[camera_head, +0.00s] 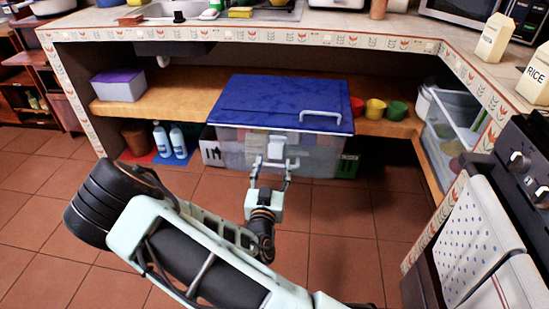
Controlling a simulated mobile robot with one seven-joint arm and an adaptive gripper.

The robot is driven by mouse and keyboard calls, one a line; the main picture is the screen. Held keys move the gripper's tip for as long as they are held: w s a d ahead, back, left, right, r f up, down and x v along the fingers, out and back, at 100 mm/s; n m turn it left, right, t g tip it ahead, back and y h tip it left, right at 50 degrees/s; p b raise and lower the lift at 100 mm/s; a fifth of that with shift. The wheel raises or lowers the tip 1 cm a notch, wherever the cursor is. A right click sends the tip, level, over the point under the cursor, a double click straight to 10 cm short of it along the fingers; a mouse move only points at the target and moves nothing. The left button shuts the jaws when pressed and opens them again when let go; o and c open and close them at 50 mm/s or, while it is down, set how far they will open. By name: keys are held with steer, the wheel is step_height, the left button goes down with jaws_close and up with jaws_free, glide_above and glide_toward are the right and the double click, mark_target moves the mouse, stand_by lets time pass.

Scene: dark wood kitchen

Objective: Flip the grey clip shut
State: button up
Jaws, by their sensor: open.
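The grey clip (276,149) is on the front of a clear storage box (231,149) with a blue lid (270,98). It sits near the middle of the front face, below the lid's front edge. My gripper (270,168) is open in front of the box, with its fingers pointing at the clip from just below. One finger is on each side of the clip's lower part. I cannot tell whether they touch it. The clip's exact angle is too small to make out.
A white handle (320,115) lies on the lid's right part. Small coloured pots (375,109) stand right of the lid, and a purple-lidded box (118,85) is at left. Two blue bottles (170,141) stand left of the box. The tiled floor (350,240) is clear at right.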

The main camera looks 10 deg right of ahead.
mark_target(275, 155)
steer(key=b+x, duration=0.1)
steer(key=x, duration=0.4)
steer(key=shift+w+d, duration=0.1)
steer(key=shift+w, duration=0.2)
jaws_close()
